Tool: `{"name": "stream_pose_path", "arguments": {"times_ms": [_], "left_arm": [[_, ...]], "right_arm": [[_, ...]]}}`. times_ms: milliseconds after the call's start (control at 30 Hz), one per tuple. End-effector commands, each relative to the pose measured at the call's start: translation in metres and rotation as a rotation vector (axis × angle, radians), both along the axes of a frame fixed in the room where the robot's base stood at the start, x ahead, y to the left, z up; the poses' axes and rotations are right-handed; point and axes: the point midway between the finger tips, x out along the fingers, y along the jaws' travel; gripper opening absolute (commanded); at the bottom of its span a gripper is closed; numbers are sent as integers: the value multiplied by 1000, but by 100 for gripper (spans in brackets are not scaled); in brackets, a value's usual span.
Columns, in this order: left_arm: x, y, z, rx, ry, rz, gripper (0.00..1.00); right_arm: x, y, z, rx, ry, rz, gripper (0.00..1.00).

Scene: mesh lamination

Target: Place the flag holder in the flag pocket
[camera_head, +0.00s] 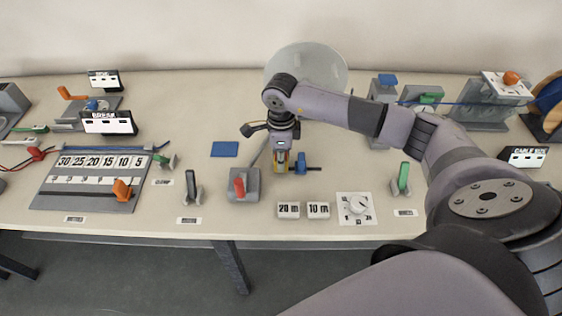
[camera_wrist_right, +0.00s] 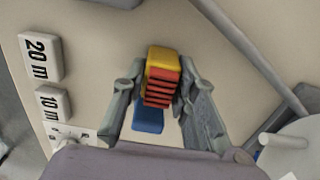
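My right gripper (camera_head: 281,170) points down over the middle of the table. In the right wrist view its two fingers (camera_wrist_right: 160,88) stand on both sides of a yellow block with red ridges (camera_wrist_right: 162,80) and appear to grip it. A blue piece (camera_wrist_right: 149,117) lies just below or behind that block; it also shows beside the gripper in the head view (camera_head: 301,164). I cannot tell whether block and blue piece touch. No label readable here names the flag holder or flag pocket, so I cannot identify either surely. My left gripper is not in view.
A grey base with a red handle (camera_head: 239,185) stands left of the gripper. The 20 m tile (camera_head: 288,210), 10 m tile (camera_head: 318,210) and a white dial (camera_head: 356,208) lie in front. A green-handled piece (camera_head: 402,178) stands to the right. A blue pad (camera_head: 225,149) lies left.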

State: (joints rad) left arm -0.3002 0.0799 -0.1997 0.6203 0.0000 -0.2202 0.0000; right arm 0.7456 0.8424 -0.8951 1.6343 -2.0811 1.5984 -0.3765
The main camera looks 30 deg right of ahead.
Motion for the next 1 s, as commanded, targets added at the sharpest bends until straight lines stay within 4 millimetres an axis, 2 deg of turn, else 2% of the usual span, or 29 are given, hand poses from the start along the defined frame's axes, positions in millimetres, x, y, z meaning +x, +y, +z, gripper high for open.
{"name": "stream_pose_path", "arguments": {"times_ms": [33, 333, 667, 867, 1000], "left_arm": [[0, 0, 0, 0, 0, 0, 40], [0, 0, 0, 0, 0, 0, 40], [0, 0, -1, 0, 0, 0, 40], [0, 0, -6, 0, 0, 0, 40], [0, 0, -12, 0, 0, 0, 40]], "right_arm": [[0, 0, 0, 0, 0, 0, 20], [0, 0, 0, 0, 0, 0, 0], [1, 0, 3, 0, -1, 0, 0], [1, 0, 20, 1, -4, 0, 0], [2, -1, 48, -1, -8, 0, 0]]}}
